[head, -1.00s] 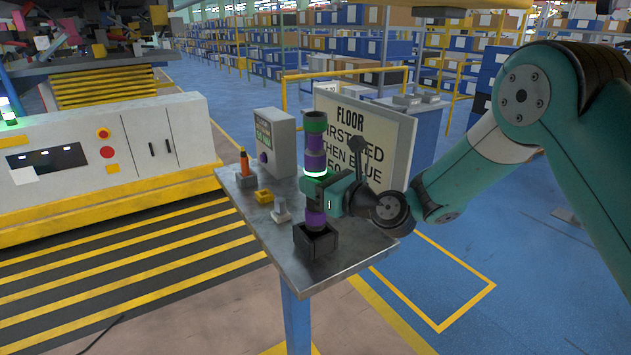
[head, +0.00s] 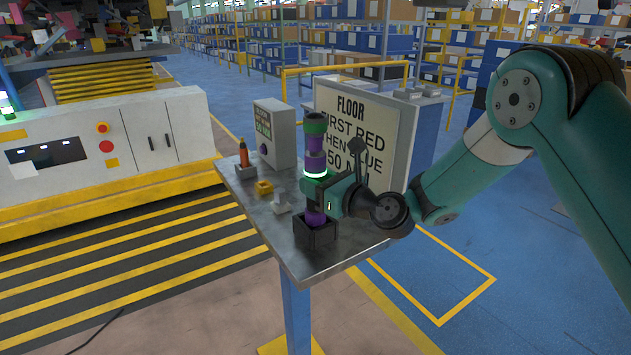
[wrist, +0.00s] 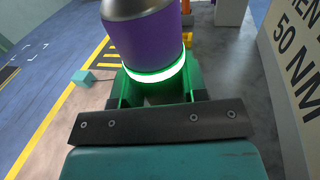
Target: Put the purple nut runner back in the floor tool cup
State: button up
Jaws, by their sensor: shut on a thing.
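The purple nut runner (head: 316,160) stands upright with a dark green top and a glowing white-green ring. My gripper (head: 316,186) is shut around its body just below the ring. In the wrist view the purple body (wrist: 150,45) and glowing ring fill the space in front of my gripper (wrist: 155,92). The dark square tool cup (head: 319,238) sits on the small metal table. The runner's purple lower end is at the cup's mouth and its tip is hidden inside. I cannot tell whether it touches the bottom.
The metal table (head: 265,220) also holds an orange-tipped tool (head: 243,155), a yellow block (head: 264,188), a small grey stand (head: 280,203) and a grey box (head: 275,132). A sign (head: 360,130) stands close behind the gripper. The table's front edge is near the cup.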

jog(key=shift+f+b, duration=0.75)
jog(key=shift+f, duration=0.5)
dwell(0.6)
jog(key=o, duration=1.3)
jog(key=shift+f, duration=0.15)
jog(key=shift+s+d+f+b, duration=0.1)
jog(key=shift+s+d+b, duration=0.35)
jog(key=shift+d+b, duration=0.1)
jog(key=b+v, duration=0.3)
jog(key=v, duration=0.2)
jog(key=shift+s+d, duration=0.2)
jog(key=shift+r, duration=0.25)
